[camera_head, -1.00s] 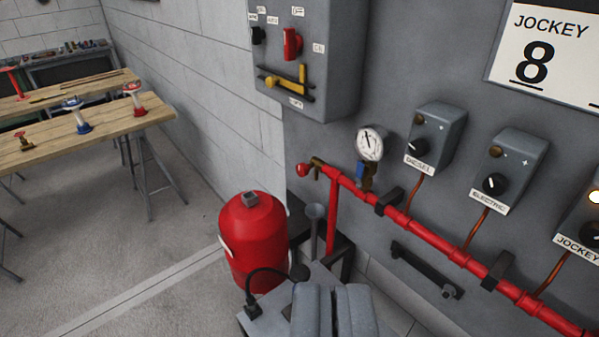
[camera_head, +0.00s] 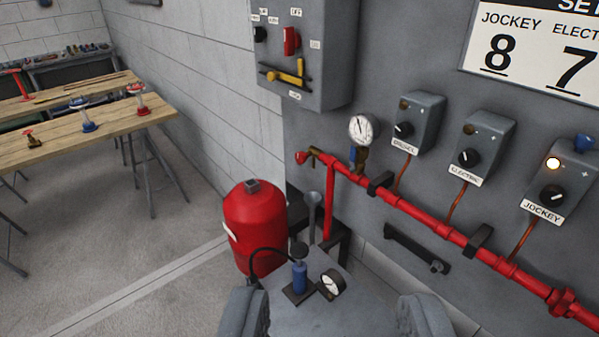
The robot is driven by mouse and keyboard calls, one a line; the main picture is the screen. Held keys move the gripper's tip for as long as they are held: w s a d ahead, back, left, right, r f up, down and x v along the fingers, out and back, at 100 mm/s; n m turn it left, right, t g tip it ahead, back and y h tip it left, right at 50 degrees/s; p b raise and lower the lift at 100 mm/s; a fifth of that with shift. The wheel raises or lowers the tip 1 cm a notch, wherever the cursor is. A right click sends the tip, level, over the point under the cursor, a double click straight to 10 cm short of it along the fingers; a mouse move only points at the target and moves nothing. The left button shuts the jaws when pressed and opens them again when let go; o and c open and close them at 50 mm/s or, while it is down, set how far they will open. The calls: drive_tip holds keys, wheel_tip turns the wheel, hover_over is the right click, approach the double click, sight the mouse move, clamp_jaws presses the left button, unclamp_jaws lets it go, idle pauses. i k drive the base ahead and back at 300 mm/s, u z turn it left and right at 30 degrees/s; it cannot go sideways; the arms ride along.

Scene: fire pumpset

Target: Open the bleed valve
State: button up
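The red pipe (camera_head: 415,213) runs along the grey panel. At its left end is a small brass valve (camera_head: 315,153) with a red end piece. A white dial gauge (camera_head: 361,130) stands on the pipe just right of it, with a blue handle (camera_head: 353,154) below. No label shows which fitting is the bleed valve. My gripper (camera_head: 335,312) is open at the bottom of the view, its two grey fingers wide apart.
A red tank (camera_head: 254,225) stands left of the pipe. Labelled control boxes (camera_head: 418,120) and a switch cabinet (camera_head: 325,40) project from the panel. Wooden tables (camera_head: 80,130) stand left; floor between is clear.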

sight(301, 157)
drive_tip(key=k, duration=1)
drive_tip(key=u, duration=0.65)
drive_tip(key=i, duration=2.25)
drive_tip(key=z, duration=0.45)
